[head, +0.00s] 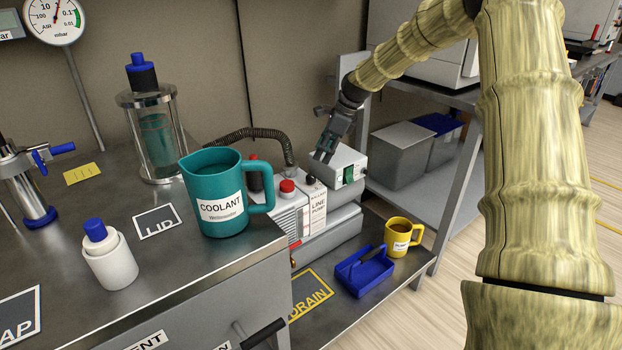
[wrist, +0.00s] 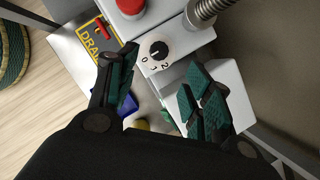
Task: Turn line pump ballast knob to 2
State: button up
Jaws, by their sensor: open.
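The line pump (head: 318,208) is a white and grey unit labelled LINE PUMP on the lower bench shelf. Its ballast knob (wrist: 159,49) is small, round and black with a white mark, and has 0, 1 and 2 printed around it. The mark seems to lie on the 0 side, but it is too small to be sure. In the head view the knob (head: 310,179) is tiny, just right of a red cap. My gripper (head: 325,152) hangs above the pump. In the wrist view my gripper (wrist: 161,88) is open and empty, its fingers apart from the knob.
A red cap (wrist: 131,6) and a ribbed hose (wrist: 203,12) flank the knob. A teal coolant jug (head: 218,190) stands left of the pump on the bench. A blue tray (head: 364,273) and yellow mug (head: 402,236) sit in front on the shelf.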

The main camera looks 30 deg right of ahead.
aim_at(311, 176)
jog(key=b+x, duration=0.3)
jog(key=x, duration=0.7)
jog(key=shift+b, duration=0.35)
jog(key=shift+s, duration=0.1)
jog(key=c, duration=1)
